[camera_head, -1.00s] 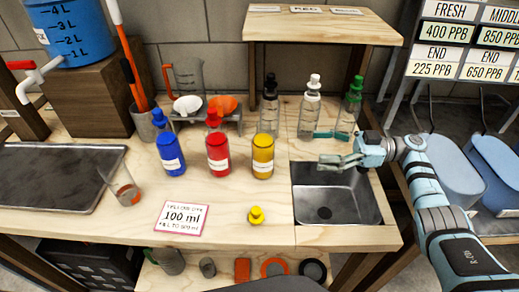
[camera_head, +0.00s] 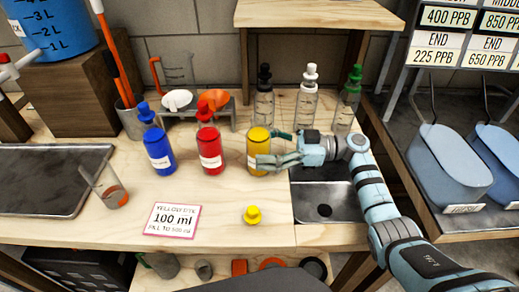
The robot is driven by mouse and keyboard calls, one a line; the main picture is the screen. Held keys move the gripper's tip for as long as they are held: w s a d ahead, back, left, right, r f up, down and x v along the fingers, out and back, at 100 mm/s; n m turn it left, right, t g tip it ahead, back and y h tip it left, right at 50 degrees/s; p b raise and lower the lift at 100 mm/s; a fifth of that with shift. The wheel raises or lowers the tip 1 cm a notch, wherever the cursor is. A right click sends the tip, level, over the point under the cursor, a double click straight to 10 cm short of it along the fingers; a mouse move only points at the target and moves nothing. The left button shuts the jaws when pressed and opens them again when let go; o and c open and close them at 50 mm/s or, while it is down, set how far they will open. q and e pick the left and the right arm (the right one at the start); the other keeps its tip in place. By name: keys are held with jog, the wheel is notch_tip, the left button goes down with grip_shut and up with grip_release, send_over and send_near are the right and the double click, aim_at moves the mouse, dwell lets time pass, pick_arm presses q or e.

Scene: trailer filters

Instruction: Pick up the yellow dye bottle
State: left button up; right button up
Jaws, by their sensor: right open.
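The yellow dye bottle (camera_head: 258,144) stands upright on the wooden counter, to the right of the red bottle (camera_head: 209,150) and the blue bottle (camera_head: 156,147). Its top is uncapped, and a yellow cap (camera_head: 252,215) lies on the counter in front of it. My right gripper (camera_head: 268,150) is open at the bottle's right side, its fingers reaching level from the right and overlapping the bottle's lower right part in the picture. I cannot tell whether the fingers touch it. My left gripper is not in view.
A metal sink (camera_head: 325,203) lies under my right arm. Clear bottles with black, white and green caps stand behind. A glass beaker (camera_head: 108,187) and a "100 ml" card (camera_head: 172,220) are at the front left. The counter's front middle is mostly free.

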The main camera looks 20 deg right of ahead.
jog(key=shift+x, duration=0.85)
jog(key=c, duration=1.6)
